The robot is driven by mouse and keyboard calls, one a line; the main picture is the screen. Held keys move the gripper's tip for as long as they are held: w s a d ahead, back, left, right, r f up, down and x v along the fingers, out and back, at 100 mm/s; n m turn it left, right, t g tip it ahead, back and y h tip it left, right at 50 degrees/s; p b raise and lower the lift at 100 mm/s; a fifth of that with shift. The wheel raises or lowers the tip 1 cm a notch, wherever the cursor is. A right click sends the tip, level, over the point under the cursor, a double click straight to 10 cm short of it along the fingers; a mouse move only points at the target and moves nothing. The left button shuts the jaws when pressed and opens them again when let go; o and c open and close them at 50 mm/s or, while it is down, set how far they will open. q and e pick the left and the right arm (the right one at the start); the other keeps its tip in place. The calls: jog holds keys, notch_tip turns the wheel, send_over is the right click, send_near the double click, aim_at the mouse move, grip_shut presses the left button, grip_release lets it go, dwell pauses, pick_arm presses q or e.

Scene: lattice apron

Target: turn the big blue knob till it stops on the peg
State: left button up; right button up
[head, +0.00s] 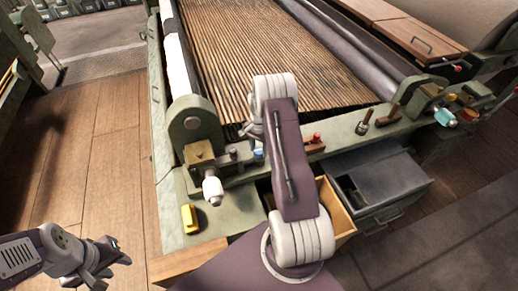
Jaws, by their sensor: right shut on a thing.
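A light blue knob (258,153) shows as a small patch at the left edge of my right arm, on the green front rail of the machine. Most of it is hidden by the arm. My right gripper (252,137) is at this knob, shut on it; its fingertips are largely hidden behind my own wrist. Another light blue knob (445,117) is at the right end of the rail, apart from both grippers. I cannot make out the peg or the knob's turn angle. My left gripper (113,270) is open and empty at the lower left, over the wooden floor.
A yellow block (190,219) and a white-tipped handle (212,190) are at the rail's left end. A red-topped part (316,139) and an upright dark lever (364,123) stand right of my arm. A grey box (375,180) is below the rail. The left floor is clear.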

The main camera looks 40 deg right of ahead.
aim_at(259, 150)
jog(key=shift+w, duration=0.1)
jog(key=o, duration=1.4)
jog(key=shift+r, duration=0.1)
notch_tip(259, 150, up, 9)
